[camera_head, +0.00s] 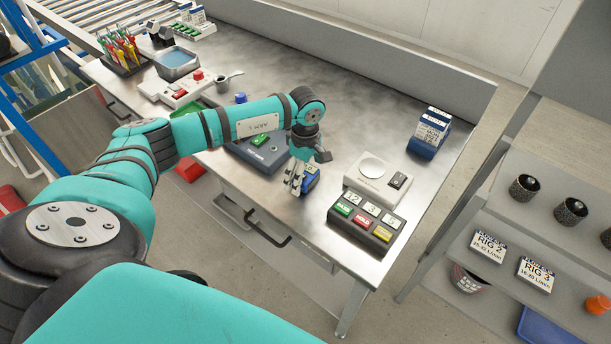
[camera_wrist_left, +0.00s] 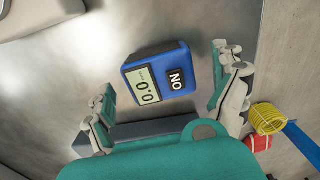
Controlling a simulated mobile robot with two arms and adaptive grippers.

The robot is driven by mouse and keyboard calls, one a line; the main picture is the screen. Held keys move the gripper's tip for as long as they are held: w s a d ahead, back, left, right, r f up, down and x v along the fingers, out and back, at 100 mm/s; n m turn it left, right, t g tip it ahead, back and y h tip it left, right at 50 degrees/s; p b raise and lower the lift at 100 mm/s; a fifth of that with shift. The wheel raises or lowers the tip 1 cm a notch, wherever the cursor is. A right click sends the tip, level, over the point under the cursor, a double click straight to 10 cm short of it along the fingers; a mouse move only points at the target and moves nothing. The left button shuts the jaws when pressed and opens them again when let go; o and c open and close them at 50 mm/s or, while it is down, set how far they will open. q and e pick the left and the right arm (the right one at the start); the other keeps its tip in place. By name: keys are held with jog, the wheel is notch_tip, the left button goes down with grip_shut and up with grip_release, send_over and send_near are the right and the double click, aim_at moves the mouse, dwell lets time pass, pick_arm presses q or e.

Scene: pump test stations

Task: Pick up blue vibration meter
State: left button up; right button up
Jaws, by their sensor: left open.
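The blue vibration meter (camera_head: 312,179) lies on the steel bench near its front edge, partly hidden behind my left gripper (camera_head: 297,178) in the head view. In the left wrist view the meter (camera_wrist_left: 163,88) lies face up, with a pale display reading 0.0 and a dark button marked ON. My left gripper is open above it, with one finger to the left of the meter and the other to its right. A gap shows on both sides, so neither finger appears to touch it. My right gripper is in neither view.
A white scale (camera_head: 360,184) and a box with coloured buttons (camera_head: 366,222) stand right of the meter. A grey-blue station (camera_head: 253,153) stands to its left, partly behind my arm. A blue card holder (camera_head: 427,146) stands farther back. The bench (camera_head: 340,110) behind is clear.

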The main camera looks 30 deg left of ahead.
pick_arm(q)
jog(key=shift+f, duration=0.3)
jog(key=c, duration=1.5)
jog(key=shift+r, duration=0.1)
jog(key=shift+c, duration=0.6)
jog(key=shift+w, duration=0.1)
